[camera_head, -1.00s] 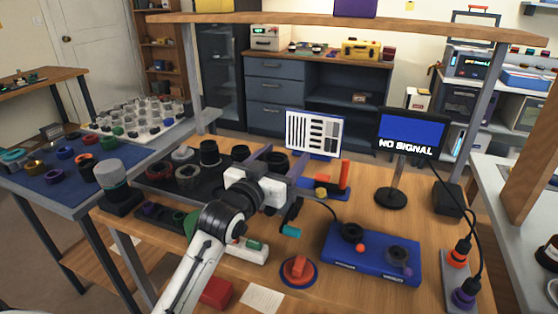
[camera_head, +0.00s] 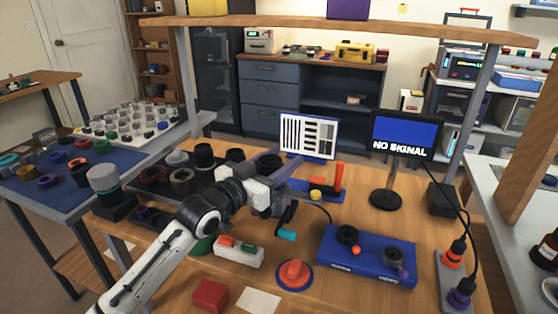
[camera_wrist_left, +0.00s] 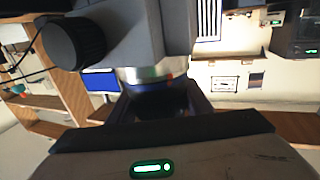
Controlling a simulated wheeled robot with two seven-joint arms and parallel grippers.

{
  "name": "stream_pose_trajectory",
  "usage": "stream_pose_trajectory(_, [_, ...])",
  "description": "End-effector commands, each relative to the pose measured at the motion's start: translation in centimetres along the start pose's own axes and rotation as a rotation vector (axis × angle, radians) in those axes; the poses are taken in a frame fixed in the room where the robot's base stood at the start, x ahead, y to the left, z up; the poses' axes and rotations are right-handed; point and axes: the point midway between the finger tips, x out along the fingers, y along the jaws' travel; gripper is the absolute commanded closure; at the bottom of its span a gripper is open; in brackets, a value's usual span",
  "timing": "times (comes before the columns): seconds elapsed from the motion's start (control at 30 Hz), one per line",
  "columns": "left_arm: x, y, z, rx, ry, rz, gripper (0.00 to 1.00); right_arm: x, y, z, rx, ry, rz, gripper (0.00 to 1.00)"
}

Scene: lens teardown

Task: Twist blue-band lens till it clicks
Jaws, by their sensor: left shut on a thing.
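In the left wrist view, the blue-band lens (camera_wrist_left: 150,85) shows a silver ring with a dark blue band below it. It sits right under a grey device body (camera_wrist_left: 135,40) with a black knob at its left. My left gripper (camera_wrist_left: 155,105) is shut on the lens, its dark fingers around the lower part. Whether the lens is seated in the body cannot be told. In the head view my left gripper (camera_head: 285,180) is over the middle of the bench, and the lens is hidden there. My right gripper is not in view.
A blue box (camera_head: 367,258) with two round mounts lies to the right on the bench (camera_head: 340,292). An orange knob on a round base (camera_head: 294,274), a white switch box (camera_head: 239,251) and a red block (camera_head: 210,294) are in front. A monitor (camera_head: 404,134) reads NO SIGNAL.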

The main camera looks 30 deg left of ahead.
Motion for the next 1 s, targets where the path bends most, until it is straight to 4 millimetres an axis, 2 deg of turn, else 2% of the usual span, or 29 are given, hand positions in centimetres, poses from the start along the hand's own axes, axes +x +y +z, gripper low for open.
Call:
stream_pose_trajectory(0.97, [0.0, 0.4, 0.1, -0.002, -0.002, 0.117, 0.84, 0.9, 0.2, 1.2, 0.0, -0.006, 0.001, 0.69])
stream_pose_trajectory(1.0, [0.0, 0.4, 0.1, -0.002, -0.002, 0.117, 0.49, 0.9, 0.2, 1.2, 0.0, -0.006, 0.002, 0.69])
